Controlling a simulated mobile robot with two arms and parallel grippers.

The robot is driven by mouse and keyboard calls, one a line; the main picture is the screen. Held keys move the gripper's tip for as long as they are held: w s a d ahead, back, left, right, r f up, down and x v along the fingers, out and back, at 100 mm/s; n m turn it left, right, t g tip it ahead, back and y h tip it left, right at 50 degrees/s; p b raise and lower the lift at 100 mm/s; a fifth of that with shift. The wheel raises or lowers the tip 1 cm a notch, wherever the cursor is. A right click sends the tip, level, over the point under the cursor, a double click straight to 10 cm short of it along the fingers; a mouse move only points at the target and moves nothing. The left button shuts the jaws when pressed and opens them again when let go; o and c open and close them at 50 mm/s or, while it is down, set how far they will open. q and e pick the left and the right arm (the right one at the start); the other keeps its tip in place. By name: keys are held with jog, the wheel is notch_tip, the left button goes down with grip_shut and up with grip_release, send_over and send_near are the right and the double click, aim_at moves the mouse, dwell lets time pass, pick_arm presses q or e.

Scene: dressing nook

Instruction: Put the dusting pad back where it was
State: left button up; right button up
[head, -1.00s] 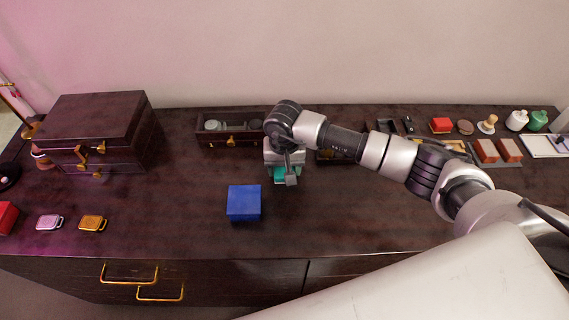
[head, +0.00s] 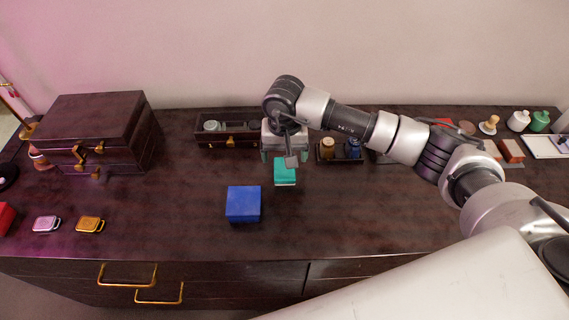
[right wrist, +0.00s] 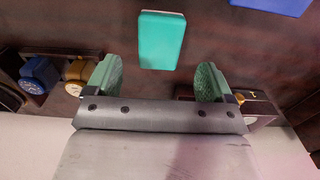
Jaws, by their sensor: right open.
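A teal block with a pale lower edge (head: 285,172), which looks like the dusting pad, lies on the dark dresser top, right of and behind a blue box (head: 243,203). My right gripper (head: 285,152) is just behind and above it. In the right wrist view the teal block (right wrist: 161,40) lies beyond the open fingertips (right wrist: 155,78), with nothing between them. It looks apart from both fingers. My left gripper is in neither view.
An open tray (head: 228,142) with round items stands behind, left of the gripper. A watch holder (head: 340,157) stands right of it. A dark drawer chest (head: 100,128) is at the left. The front middle of the dresser top is clear.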

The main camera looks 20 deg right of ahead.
notch_tip(320, 180, up, 6)
jog(key=shift+b, duration=0.45)
